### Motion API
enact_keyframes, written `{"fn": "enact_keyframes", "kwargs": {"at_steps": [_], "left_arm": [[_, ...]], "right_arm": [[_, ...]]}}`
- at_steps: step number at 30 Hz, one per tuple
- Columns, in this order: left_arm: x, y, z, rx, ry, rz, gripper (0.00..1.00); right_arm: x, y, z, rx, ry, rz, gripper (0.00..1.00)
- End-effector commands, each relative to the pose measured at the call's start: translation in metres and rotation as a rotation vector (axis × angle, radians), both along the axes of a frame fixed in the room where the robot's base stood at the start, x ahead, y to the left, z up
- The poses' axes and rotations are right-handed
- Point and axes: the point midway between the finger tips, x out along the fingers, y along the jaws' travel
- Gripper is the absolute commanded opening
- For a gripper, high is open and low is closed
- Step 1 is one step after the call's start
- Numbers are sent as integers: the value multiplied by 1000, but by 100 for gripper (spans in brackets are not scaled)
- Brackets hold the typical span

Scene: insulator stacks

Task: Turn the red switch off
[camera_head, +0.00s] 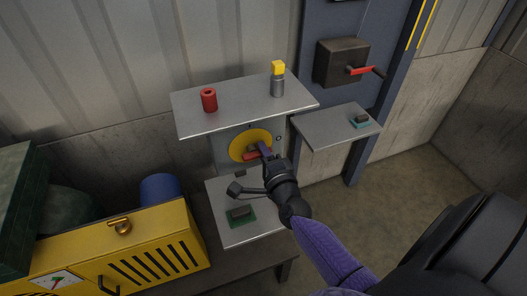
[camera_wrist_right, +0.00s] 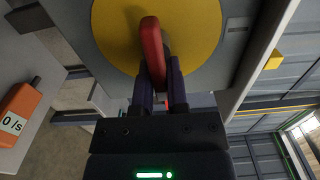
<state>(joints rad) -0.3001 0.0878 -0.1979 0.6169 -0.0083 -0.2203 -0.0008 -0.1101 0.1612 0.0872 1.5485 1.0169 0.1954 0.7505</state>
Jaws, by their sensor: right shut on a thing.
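The red switch (camera_head: 252,156) is a red handle on a round yellow plate (camera_head: 240,140), on a grey panel between two metal shelves. In the right wrist view the red handle (camera_wrist_right: 152,45) stands out in front of the yellow plate (camera_wrist_right: 195,30), running from the plate's middle down between my fingers. My right gripper (camera_head: 266,152) is at the handle and shut on it; its dark fingers show in the wrist view (camera_wrist_right: 160,75). They hide part of the handle. My left gripper is not in view.
The upper shelf (camera_head: 235,112) holds a red cylinder (camera_head: 209,100) and a grey, yellow-topped piece (camera_head: 277,80). A dark box with a red lever (camera_head: 342,62) hangs at right. A yellow cabinet (camera_head: 150,245) stands lower left. Floor at right is clear.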

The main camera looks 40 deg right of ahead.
Motion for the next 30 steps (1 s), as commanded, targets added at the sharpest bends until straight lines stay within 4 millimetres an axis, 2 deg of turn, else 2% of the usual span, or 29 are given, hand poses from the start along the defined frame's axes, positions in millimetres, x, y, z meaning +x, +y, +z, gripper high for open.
{"fn": "enact_keyframes", "kwargs": {"at_steps": [3,4,8,16,19,30], "left_arm": [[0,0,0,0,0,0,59],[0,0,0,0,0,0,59],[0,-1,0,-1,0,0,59],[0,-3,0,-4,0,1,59],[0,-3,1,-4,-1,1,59],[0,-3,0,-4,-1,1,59]], "right_arm": [[0,0,-1,3,2,0,0],[0,0,-1,3,2,0,24],[0,0,-1,1,2,0,52],[0,0,0,0,1,0,53],[-8,2,-1,0,2,1,53],[-85,21,-2,0,5,1,53]]}}
